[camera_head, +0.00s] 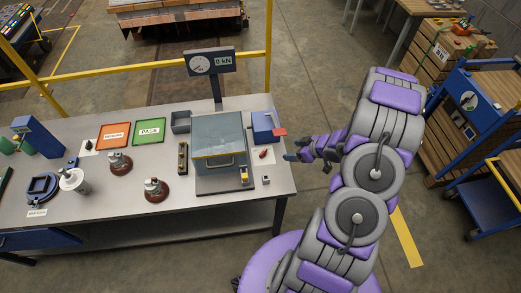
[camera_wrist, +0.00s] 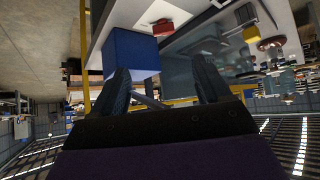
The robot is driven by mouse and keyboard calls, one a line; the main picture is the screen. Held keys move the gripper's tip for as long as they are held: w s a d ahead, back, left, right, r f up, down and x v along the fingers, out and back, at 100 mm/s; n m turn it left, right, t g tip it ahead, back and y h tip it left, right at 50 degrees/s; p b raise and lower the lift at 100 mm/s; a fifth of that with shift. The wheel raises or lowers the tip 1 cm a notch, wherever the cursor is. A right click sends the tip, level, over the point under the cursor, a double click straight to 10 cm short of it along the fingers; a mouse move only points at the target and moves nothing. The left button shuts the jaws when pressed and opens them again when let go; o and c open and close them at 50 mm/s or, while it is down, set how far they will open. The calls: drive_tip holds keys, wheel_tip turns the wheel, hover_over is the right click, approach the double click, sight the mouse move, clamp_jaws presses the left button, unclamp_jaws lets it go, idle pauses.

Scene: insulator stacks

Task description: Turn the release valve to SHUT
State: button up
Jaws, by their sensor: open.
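A small red handle (camera_head: 263,154) on a white plate lies on the bench in front of a blue box (camera_head: 265,127); it looks like the release valve, but I cannot read a SHUT mark. In the wrist view, a red part (camera_wrist: 163,27) on a white plate shows beyond the blue box (camera_wrist: 130,50). My gripper (camera_head: 292,157) is at the bench's right edge, to the right of the handle and apart from it. In the wrist view my gripper (camera_wrist: 160,82) has its two fingers spread with nothing between them.
The grey test chamber (camera_head: 218,140) stands left of the blue box. A gauge reading 0 kN (camera_head: 209,63) rises behind it. Orange (camera_head: 114,136) and green PASS (camera_head: 150,131) trays and several insulators are further left. A blue cart (camera_head: 480,110) stands at right.

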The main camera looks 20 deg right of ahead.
drive_tip(key=b, duration=0.1)
approach(265, 152)
drive_tip(key=shift+a+f, duration=0.2)
drive_tip(key=shift+a, duration=0.55)
drive_tip(key=x, duration=0.4)
drive_tip(key=d+x, duration=0.1)
drive_tip(key=x, duration=0.1)
drive_tip(key=shift+w+f+b, duration=0.3)
drive_tip(key=shift+w, duration=0.05)
drive_tip(key=shift+w+a+f, duration=0.25)
drive_tip(key=shift+w+a, duration=0.1)
drive_tip(key=shift+a, duration=0.25)
drive_tip(key=shift+c, duration=0.2)
drive_tip(key=shift+d+f, duration=0.1)
drive_tip(key=shift+d, duration=0.25)
drive_tip(key=c, duration=0.5)
drive_tip(key=shift+a, duration=0.2)
drive_tip(key=c, duration=0.5)
drive_tip(key=shift+d, duration=0.1)
